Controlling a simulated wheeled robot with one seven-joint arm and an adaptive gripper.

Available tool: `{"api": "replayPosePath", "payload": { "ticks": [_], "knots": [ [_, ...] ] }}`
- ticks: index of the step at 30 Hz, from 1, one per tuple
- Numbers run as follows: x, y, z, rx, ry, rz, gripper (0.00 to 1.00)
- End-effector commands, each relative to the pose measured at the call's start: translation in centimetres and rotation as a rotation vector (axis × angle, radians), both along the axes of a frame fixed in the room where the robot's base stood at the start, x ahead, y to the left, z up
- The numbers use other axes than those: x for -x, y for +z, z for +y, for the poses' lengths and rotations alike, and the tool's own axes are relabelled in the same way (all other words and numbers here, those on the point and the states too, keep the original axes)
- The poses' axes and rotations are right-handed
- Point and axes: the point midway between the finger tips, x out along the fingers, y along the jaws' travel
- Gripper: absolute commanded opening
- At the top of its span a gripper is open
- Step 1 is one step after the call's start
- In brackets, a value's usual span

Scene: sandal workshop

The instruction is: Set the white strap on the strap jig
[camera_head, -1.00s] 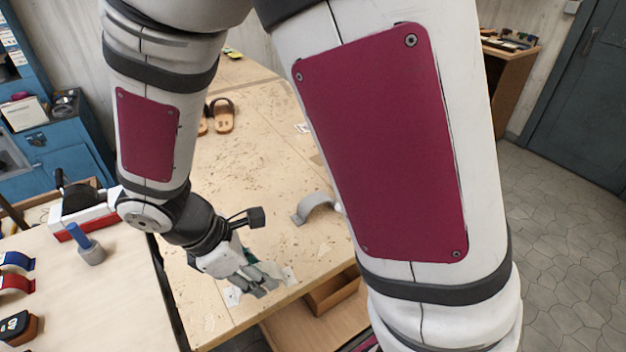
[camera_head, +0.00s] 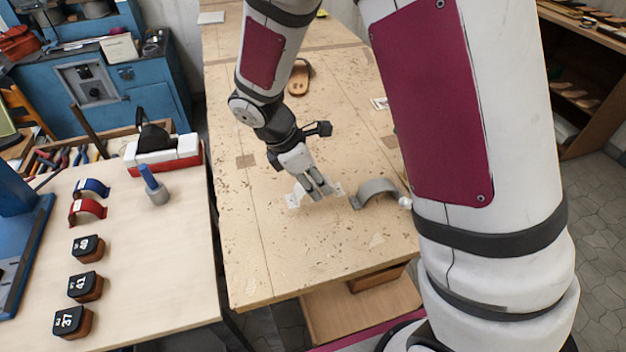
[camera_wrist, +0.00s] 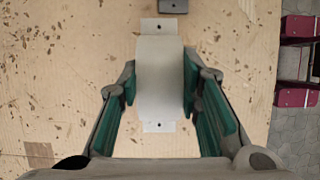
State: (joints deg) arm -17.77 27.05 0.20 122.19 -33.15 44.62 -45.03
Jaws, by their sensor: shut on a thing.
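The white strap (camera_wrist: 160,80) is a pale band with a flat, holed tab at each end. In the wrist view it lies between the two green-padded fingers of my gripper (camera_wrist: 158,92), which is shut on it. In the head view my gripper (camera_head: 321,188) points down over the wooden table, and the strap's white tab (camera_head: 294,199) shows beside the fingers. I cannot tell whether the strap touches the table. A grey arched piece (camera_head: 377,187), which looks like the strap jig, stands just right of my gripper. The strap is apart from it.
The wooden table (camera_head: 255,270) is mostly clear around my gripper. A sandal (camera_head: 300,77) lies farther back. A gap separates the two.

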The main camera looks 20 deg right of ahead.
Motion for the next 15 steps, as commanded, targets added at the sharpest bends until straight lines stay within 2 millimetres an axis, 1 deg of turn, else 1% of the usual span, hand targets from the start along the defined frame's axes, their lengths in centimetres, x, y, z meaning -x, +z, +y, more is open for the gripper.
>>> {"api": "replayPosePath", "payload": {
  "ticks": [2, 5, 8, 12, 15],
  "knots": [
    [-0.9, -0.1, -0.2, 0.000, 0.000, 0.000, 0.13],
    [-1.4, -0.2, -0.4, 0.001, 0.001, 0.001, 0.13],
    [-1.3, -1.1, -0.4, 0.002, 0.002, 0.004, 0.13],
    [-1.3, -2.8, -0.4, 0.003, 0.001, 0.004, 0.13],
    [-1.3, -3.5, -0.4, 0.001, 0.001, 0.003, 0.13]
  ]
}}
